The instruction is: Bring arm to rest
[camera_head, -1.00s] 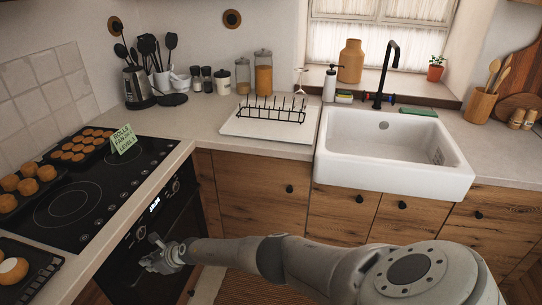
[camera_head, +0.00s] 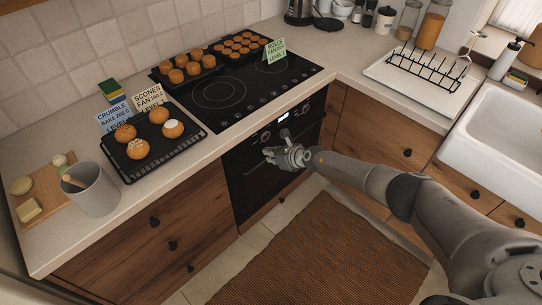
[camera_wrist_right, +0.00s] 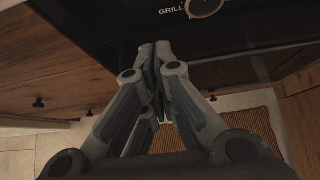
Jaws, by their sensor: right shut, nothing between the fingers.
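My right gripper (camera_head: 276,154) is in front of the black oven (camera_head: 262,170) under the cooktop, its arm reaching in from the lower right. In the right wrist view the gripper (camera_wrist_right: 158,52) has its fingers together with nothing between them, close to the dark oven front with the word "GRILL" above (camera_wrist_right: 205,8). Whether the fingers touch the oven cannot be told. My left gripper is not in view.
Trays of baked buns stand on the cooktop (camera_head: 222,92) and the left counter, with recipe cards beside them. A grey cup (camera_head: 92,192) stands near the counter's front edge. The drying rack (camera_head: 424,70) and sink (camera_head: 505,140) are at right. The floor rug (camera_head: 320,255) is clear.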

